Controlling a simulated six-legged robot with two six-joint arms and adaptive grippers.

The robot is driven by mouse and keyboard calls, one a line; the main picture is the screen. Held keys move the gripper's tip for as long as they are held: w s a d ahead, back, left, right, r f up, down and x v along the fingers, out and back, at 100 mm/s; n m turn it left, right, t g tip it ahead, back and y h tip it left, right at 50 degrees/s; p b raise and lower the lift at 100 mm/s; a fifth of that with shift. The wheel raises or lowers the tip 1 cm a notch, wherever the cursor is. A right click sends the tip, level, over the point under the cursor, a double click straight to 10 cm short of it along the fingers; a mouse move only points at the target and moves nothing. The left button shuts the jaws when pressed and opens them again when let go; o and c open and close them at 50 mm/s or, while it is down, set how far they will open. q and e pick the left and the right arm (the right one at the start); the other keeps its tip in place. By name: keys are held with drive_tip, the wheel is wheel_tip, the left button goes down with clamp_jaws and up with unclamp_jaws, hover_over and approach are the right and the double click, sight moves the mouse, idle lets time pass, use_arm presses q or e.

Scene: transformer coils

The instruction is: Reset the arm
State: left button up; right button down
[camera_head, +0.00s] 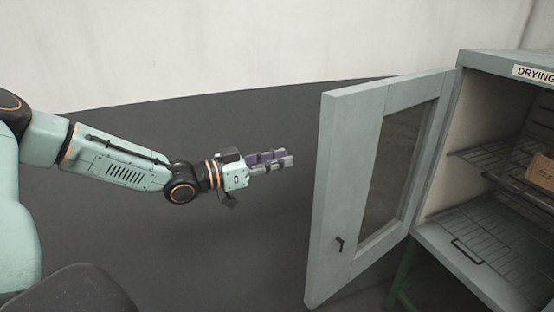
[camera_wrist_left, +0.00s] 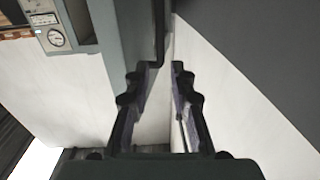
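My left arm reaches in from the left in the head view. Its left gripper (camera_head: 288,158) is in the air, left of the open cabinet door and apart from it in that view. In the left wrist view the left gripper (camera_wrist_left: 167,66) has its two fingers a little apart, with a narrow gap between the tips. I see nothing held between them. My right gripper is not in view.
A pale green drying cabinet (camera_head: 485,60) stands at the right with its windowed door (camera_head: 345,170) open. Wire racks (camera_head: 490,155) inside hold a brown block (camera_head: 541,172). A gauge (camera_wrist_left: 57,38) shows in the left wrist view. Dark floor (camera_head: 150,250) around my arm looks clear.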

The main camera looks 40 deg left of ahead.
use_arm(q)
drive_tip(key=shift+s+a, duration=0.1)
drive_tip(key=shift+s, duration=0.1)
drive_tip(key=s+d+f+n+g+y+b, duration=0.2)
drive_tip(key=s+d+f+n, duration=0.1)
drive_tip(key=f, duration=0.6)
drive_tip(key=s+d+f+n+g+y+b, duration=0.2)
drive_tip(key=s+d+f+n+g+b, duration=0.15)
drive_tip(key=f, duration=0.45)
drive_tip(key=s+d+f+n+g+y+b, duration=0.1)
drive_tip(key=s+d+f+n+y+b, duration=0.2)
drive_tip(key=f, duration=0.6)
drive_tip(key=s+d+f+m+g+y+b, duration=0.1)
drive_tip(key=s+f+g+b, duration=0.3)
drive_tip(key=s+f, duration=0.7)
drive_tip(key=s+d+f+m+g+y+b, duration=0.1)
drive_tip(key=s+f+g+b, duration=0.3)
drive_tip(key=s+f, duration=0.7)
drive_tip(key=s+d+m+g, duration=0.1)
drive_tip(key=s, duration=0.3)
drive_tip(key=shift+s+d+f, duration=0.25)
drive_tip(key=shift+s+d, duration=0.15)
